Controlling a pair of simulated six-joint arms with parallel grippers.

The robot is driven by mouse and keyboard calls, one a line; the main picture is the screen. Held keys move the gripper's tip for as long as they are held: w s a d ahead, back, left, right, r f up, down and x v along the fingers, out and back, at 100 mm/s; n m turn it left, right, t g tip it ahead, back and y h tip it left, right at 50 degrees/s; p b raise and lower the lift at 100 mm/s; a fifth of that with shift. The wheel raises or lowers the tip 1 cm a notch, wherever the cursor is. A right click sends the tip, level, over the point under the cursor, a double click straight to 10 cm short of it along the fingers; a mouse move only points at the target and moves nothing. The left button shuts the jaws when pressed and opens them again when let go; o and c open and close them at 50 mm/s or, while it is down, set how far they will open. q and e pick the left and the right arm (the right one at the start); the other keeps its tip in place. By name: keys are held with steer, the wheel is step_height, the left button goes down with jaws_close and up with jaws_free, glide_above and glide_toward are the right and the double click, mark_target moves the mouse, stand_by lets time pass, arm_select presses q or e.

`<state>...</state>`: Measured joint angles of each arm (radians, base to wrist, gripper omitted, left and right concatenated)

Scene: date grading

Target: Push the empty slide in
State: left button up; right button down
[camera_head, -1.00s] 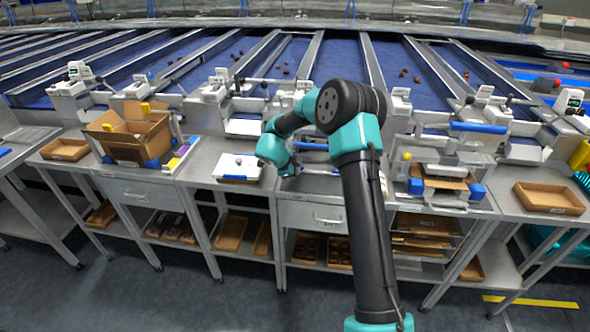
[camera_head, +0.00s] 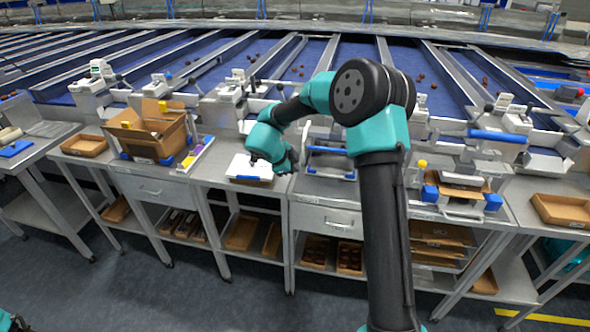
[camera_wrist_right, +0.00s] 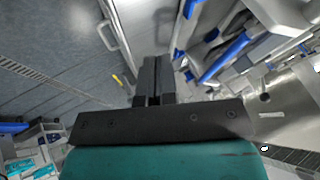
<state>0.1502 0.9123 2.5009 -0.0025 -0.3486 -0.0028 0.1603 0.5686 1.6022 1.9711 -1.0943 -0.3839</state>
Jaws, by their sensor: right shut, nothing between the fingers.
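A metal slide frame with a blue handle bar (camera_head: 331,149) sits on the bench right of my right gripper; I see nothing lying in it, but my arm hides part of it. Blue bars on metal frames also show in the right wrist view (camera_wrist_right: 224,58). My right gripper (camera_head: 254,160) is over the white plate (camera_head: 240,167) on the bench, apart from the slide frame. In the wrist view its dark fingers (camera_wrist_right: 151,62) are together with nothing between them. My left gripper is not in view.
A cardboard box (camera_head: 165,135) stands on the left bench. A yellow-knobbed station with blue blocks (camera_head: 430,192) is right of my arm. An empty brown tray (camera_head: 562,210) lies far right. Blue belts with scattered dates (camera_head: 420,75) run behind. Drawers and shelves are below.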

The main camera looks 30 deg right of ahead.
mark_target(310, 174)
steer(key=s+t, duration=0.1)
steer(key=t, duration=0.1)
steer(key=s+f+m+t, duration=0.1)
steer(key=s+t, duration=0.3)
steer(key=shift+s+d+f+y, duration=0.15)
steer(key=shift+d+f+y, duration=0.15)
steer(key=shift+f, duration=0.1)
steer(key=shift+f, duration=0.1)
stand_by(0.3)
steer(key=x, duration=0.9)
steer(key=shift+d+f, duration=0.1)
steer(key=shift+d, duration=0.05)
steer(key=w+d, duration=0.2)
steer(key=shift+w+d+f, duration=0.2)
steer(key=shift+w+d, duration=0.4)
